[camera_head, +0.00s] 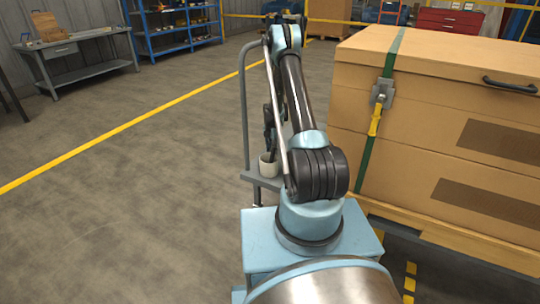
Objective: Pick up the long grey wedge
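I cannot make out the long grey wedge in the head view. My arm rises from its light blue base and reaches forward beside the large crate. A dark shape (269,122) shows partly behind my arm, above a small whitish round object (268,166). It may be my gripper, but the arm covers much of it and its fingers cannot be made out. The whitish object rests on a grey platform (262,183) with an upright bent rail (244,110), partly hidden by my arm.
A large tan crate (440,130) with a green strap (377,120) stands close on the right. A grey workbench (85,55) and a blue shelf rack (175,25) stand far back left. The left floor is open, crossed by a yellow line (100,138).

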